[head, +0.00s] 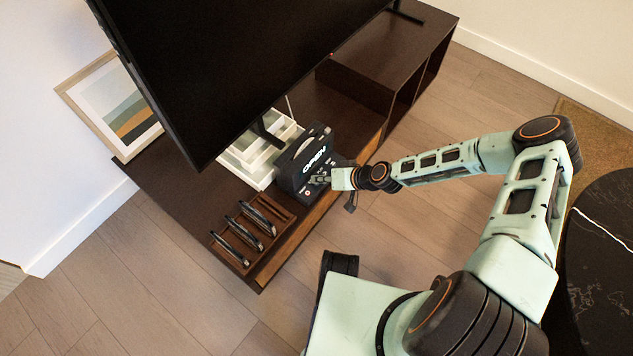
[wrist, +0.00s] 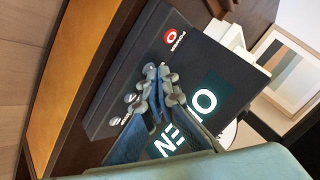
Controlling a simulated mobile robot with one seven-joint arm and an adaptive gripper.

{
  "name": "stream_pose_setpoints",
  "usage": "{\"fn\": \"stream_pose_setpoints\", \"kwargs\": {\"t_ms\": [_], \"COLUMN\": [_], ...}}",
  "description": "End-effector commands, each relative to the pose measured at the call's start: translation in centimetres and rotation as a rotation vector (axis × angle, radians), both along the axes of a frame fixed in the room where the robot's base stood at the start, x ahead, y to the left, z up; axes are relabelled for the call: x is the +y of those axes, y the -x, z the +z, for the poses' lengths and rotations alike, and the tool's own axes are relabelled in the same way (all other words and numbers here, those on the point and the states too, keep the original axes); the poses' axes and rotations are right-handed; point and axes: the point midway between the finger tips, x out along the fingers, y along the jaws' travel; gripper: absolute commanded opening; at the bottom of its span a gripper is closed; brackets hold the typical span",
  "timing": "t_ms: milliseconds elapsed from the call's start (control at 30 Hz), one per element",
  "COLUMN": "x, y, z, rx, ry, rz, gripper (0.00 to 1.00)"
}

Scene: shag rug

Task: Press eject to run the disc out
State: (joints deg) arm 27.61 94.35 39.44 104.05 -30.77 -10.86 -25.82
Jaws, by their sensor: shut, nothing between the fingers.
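The dark player (head: 291,180) stands on the low cabinet, with a raised panel bearing large white letters. It also fills the middle of the wrist view (wrist: 140,50). The fingers hide part of the face, so I cannot pick out the eject button or tell whether the tips touch.
A wooden rack (head: 226,253) with several dark upright items stands left of the player on the dark cabinet (head: 162,197). White stacked boxes (head: 245,155) sit behind it. A large black screen (head: 220,60) overhangs from behind. A framed picture (head: 112,105) leans by the wall.

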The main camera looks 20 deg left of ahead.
Motion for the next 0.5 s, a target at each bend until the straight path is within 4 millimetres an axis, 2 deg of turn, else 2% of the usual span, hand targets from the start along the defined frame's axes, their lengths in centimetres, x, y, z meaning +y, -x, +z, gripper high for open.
{"fn": "stream_pose_setpoints", "kwargs": {"t_ms": [200, 500], "x": [-0.01, -0.01], "y": [0.01, 0.02], "z": [1.21, 1.26], "rx": [0.000, 0.000], "ry": [0.000, 0.000], "rz": [0.000, 0.000], "gripper": [0.00, 0.00]}}
